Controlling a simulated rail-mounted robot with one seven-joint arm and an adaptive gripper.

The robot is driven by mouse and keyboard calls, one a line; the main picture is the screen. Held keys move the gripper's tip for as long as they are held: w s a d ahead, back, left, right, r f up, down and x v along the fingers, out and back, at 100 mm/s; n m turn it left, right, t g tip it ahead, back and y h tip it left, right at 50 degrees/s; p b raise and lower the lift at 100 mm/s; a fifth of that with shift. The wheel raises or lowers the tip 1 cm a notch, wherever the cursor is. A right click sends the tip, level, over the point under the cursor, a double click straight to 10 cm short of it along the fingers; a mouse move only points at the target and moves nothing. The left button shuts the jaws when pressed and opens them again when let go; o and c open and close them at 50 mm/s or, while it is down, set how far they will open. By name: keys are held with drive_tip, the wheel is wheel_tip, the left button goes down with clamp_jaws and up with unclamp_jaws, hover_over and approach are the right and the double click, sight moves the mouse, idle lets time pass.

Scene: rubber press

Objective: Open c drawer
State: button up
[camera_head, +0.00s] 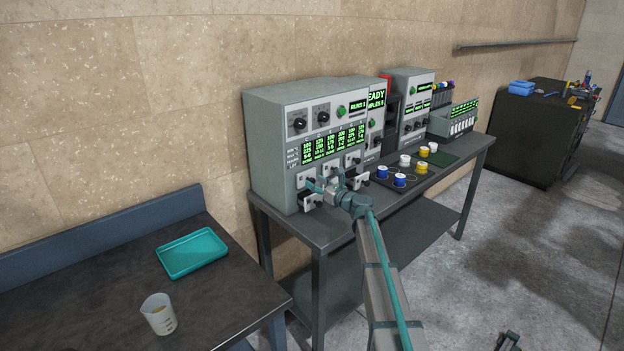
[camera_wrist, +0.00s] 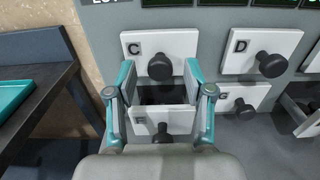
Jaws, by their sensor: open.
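The C drawer (camera_wrist: 138,44) has a white front marked C and a round black knob (camera_wrist: 160,66). Its front looks close to the grey cabinet face. My gripper (camera_wrist: 158,78) is open, with one teal finger on each side of the C knob. I cannot tell whether the fingers touch the drawer front. Nothing is held. In the head view my gripper (camera_head: 324,185) is at the drawers on the front of the grey press unit (camera_head: 270,130), and it partly hides them.
Below C, another white drawer front (camera_wrist: 180,119) with a black knob stands between my fingers, under a dark gap. Drawers D (camera_wrist: 285,43) and G (camera_wrist: 248,92) are to the right. A teal tray (camera_head: 192,253) and a beaker (camera_head: 159,314) are on the left table.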

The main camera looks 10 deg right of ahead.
sight(303, 176)
drive_tip(key=shift+x, duration=1.4)
clamp_jaws()
